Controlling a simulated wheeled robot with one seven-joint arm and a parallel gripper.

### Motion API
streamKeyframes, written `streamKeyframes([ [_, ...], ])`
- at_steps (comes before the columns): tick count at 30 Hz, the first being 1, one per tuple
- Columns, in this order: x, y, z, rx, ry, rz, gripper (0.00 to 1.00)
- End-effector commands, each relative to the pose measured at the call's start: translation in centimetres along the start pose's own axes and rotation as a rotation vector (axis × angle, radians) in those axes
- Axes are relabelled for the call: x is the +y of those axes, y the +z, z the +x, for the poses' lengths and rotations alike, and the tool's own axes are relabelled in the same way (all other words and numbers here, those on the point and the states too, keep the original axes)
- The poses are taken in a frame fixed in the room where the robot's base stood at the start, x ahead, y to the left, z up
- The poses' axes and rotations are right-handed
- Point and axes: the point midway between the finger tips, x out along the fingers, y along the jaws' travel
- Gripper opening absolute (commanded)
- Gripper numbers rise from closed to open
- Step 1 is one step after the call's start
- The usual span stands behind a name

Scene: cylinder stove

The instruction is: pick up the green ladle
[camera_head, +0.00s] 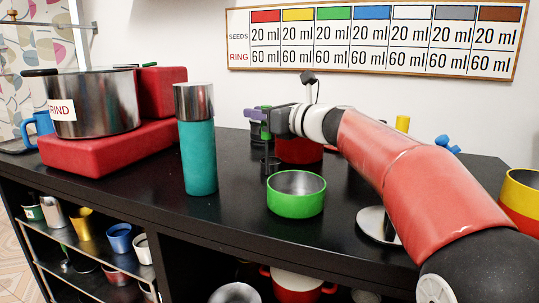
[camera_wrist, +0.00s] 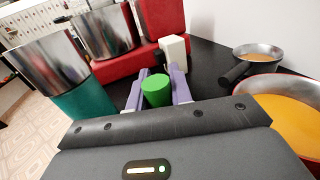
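The green ladle shows as a bright green handle end (camera_wrist: 157,91) between the two purple fingers of my gripper (camera_wrist: 158,86) in the wrist view. The green fills the gap, with no clear space at either side, so my gripper looks shut on it. In the head view my gripper (camera_head: 262,120) is above the black counter, behind the green bowl. A small green part (camera_head: 266,131) shows at the fingers, with a dark stem and a small metal cup (camera_head: 270,164) below. I cannot tell whether the cup touches the counter.
A green bowl (camera_head: 296,194) stands just in front, with a red pot (camera_head: 300,150) behind. A teal cylinder with a metal top (camera_head: 198,145) stands left. A steel pot (camera_head: 95,103) sits on a red block (camera_head: 110,148). A yellow-filled pan (camera_wrist: 258,53) shows in the wrist view.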

Motion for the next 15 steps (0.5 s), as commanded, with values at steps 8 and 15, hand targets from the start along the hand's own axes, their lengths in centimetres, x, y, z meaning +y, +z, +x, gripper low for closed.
streamKeyframes([
  [8, 0.01, 0.02, -0.02, 0.0, 0.0, 0.0, 0.0],
  [15, 0.01, 0.93, -0.01, 0.0, 0.0, -0.001, 0.0],
])
